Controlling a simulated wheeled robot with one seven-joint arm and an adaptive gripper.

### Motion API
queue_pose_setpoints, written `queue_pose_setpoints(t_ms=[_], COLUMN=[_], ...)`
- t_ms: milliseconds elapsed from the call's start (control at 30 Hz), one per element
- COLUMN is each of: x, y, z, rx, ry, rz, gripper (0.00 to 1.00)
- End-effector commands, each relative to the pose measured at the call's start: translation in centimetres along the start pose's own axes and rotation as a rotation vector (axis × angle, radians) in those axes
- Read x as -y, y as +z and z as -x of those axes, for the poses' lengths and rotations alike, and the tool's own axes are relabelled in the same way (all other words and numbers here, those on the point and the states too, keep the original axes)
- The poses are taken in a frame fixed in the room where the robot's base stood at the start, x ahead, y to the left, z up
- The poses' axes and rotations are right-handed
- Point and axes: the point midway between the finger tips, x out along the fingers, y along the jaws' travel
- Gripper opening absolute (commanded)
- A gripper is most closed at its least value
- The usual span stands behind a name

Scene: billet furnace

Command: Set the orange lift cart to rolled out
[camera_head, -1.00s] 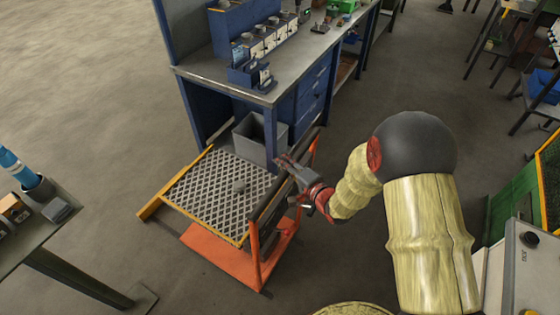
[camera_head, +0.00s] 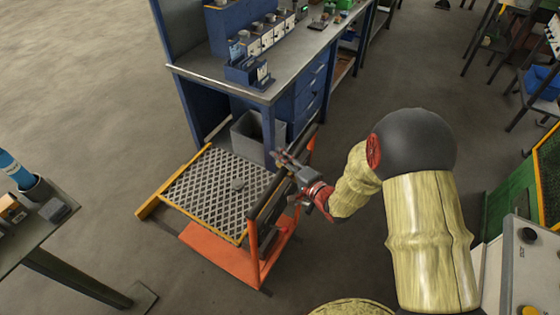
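The orange lift cart (camera_head: 222,254) stands on the floor left of centre, with a grey diamond-mesh platform (camera_head: 205,195) edged in yellow. Its upright orange push frame is on the right side, with a dark bar (camera_head: 268,194) across the top. My gripper (camera_head: 282,160) reaches in from the right and is at this bar, near its middle. The fingers overlap the bar in the picture. Whether they are closed around it cannot be made out.
A blue workbench (camera_head: 290,75) stands right behind the cart, with a grey bin (camera_head: 247,135) under its near end. A dark table (camera_head: 40,235) is at the left edge. A grey control box (camera_head: 530,265) is at lower right. Open floor lies to the left.

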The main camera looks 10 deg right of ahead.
Motion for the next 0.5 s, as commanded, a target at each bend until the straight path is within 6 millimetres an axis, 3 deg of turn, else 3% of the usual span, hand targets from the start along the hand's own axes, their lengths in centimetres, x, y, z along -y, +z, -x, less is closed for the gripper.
queue_pose_setpoints(t_ms=[500], x=[-0.1], y=[-0.1], z=[9.4], rx=[-0.003], ry=[0.002], rz=[-0.001], gripper=[0.39])
